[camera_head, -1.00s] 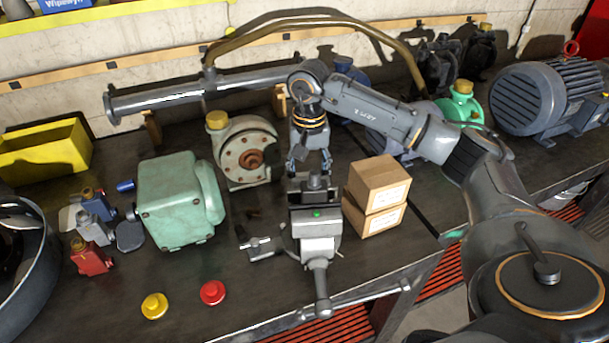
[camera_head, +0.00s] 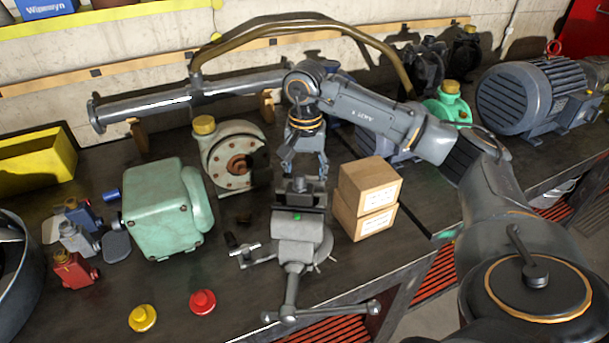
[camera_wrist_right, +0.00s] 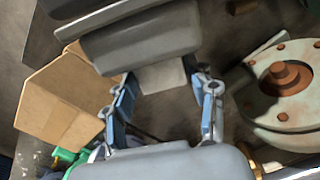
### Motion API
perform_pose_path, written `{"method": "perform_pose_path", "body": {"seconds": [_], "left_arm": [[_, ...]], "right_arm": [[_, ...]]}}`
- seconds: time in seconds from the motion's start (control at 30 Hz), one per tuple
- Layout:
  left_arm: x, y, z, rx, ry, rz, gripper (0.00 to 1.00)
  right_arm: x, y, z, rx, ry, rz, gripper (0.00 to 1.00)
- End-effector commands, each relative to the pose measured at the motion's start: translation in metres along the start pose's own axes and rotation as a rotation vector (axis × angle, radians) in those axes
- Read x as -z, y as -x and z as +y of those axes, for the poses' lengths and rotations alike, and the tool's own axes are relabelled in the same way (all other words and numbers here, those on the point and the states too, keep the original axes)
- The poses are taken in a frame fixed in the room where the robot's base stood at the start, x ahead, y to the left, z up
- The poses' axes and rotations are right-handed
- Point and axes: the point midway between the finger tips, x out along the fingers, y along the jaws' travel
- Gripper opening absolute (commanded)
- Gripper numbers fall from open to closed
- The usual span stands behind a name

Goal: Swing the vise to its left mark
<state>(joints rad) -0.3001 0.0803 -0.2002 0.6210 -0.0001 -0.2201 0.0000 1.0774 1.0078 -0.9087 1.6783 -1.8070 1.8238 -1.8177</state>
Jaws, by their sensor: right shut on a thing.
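The grey vise (camera_head: 298,232) stands near the front edge of the bench, with its handle bar at the front and a small green dot on top. My right gripper (camera_head: 303,172) comes down behind it, its fingers on either side of the vise's rear end. In the right wrist view my right gripper (camera_wrist_right: 168,108) has one finger on each side of a pale block on the vise (camera_wrist_right: 160,76). It is shut on the vise there. I cannot make out a left mark on the bench. My left gripper is not in view.
Two stacked cardboard boxes (camera_head: 368,198) stand close right of the vise. A green motor housing (camera_head: 166,212) and a round pump (camera_head: 236,158) are to the left. A red button (camera_head: 203,302) and a yellow button (camera_head: 143,318) lie front left.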

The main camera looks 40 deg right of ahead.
Motion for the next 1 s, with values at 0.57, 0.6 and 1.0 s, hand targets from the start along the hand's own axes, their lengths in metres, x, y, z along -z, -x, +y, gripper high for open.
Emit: {"method": "perform_pose_path", "body": {"seconds": [0.57, 0.6, 1.0], "left_arm": [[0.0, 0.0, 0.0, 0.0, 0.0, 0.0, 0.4], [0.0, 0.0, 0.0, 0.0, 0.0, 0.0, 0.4], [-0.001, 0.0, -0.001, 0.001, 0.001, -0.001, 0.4]], "right_arm": [[0.001, 0.0, 0.001, -0.002, -0.009, 0.0, 0.79], [0.001, 0.0, 0.001, -0.002, -0.008, 0.0, 0.79], [0.002, 0.035, 0.0, 0.003, -0.006, 0.004, 0.79]]}}
